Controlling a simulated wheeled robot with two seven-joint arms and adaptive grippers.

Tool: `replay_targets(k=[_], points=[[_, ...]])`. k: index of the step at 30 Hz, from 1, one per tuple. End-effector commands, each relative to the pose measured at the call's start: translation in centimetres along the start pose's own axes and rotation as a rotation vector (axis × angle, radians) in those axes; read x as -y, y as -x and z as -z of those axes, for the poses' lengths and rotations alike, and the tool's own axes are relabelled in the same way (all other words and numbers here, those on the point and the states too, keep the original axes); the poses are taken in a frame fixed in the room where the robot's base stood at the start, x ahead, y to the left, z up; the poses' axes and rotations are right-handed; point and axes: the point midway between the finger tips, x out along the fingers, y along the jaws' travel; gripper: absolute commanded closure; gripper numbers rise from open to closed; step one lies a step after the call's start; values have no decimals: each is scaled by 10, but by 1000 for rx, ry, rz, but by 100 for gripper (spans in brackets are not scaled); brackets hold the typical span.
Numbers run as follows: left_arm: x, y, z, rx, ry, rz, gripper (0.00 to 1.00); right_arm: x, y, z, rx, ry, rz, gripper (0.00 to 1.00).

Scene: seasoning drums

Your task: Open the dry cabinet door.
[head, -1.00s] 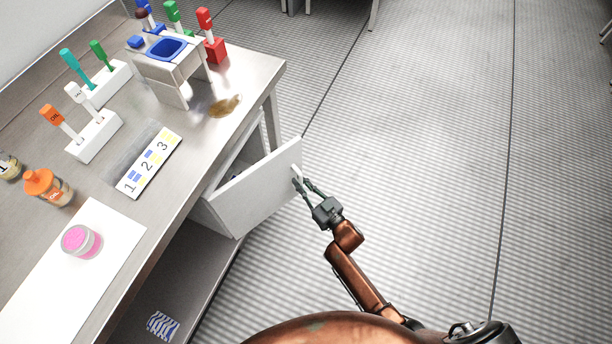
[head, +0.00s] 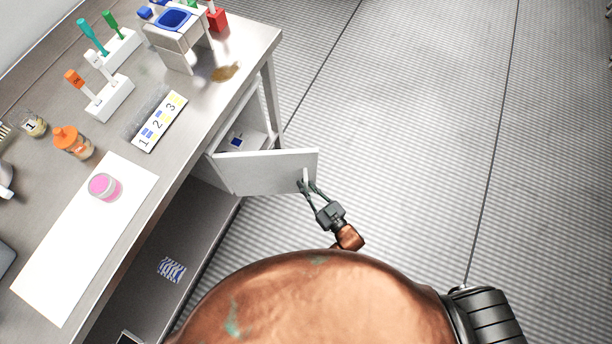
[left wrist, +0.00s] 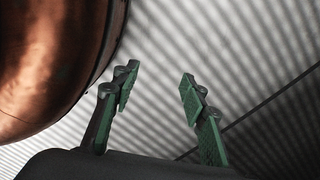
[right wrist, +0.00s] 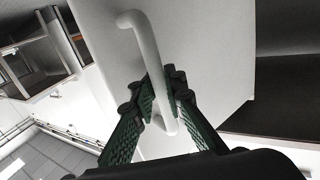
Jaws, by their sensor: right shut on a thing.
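The white dry cabinet (head: 255,118) sits under the table, and its door (head: 262,172) stands swung well out from it. Part of the inside shows, with a small blue-marked item (head: 236,140) in it. My right gripper (head: 305,186) is at the door's free edge. In the right wrist view the right gripper (right wrist: 164,100) is shut on the white door handle (right wrist: 145,42), near one end of the bar. My left gripper (left wrist: 156,88) shows only in the left wrist view, with its fingers apart and nothing between them, above the striped floor.
A lower shelf (head: 190,235) lies beside the cabinet. The floor right of the door is clear.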

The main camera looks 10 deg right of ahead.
Motion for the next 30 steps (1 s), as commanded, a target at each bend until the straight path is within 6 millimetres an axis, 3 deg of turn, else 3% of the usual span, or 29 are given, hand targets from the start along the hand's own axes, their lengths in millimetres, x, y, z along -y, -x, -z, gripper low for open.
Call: replay_targets(k=[6,20,21,27,30], points=[[-1,-6,-12,2,-6,0,60,4,11,1,-1,2,-7,100],[-1,-8,-14,1,-7,0,60,3,14,0,0,2,-11,100],[-1,-8,-14,1,-6,0,60,3,14,0,0,2,-11,87],[-2,-8,-13,1,-6,-1,60,6,12,0,0,1,-5,73],[-2,-8,-13,0,-6,-1,60,7,12,0,0,1,-3,73]])
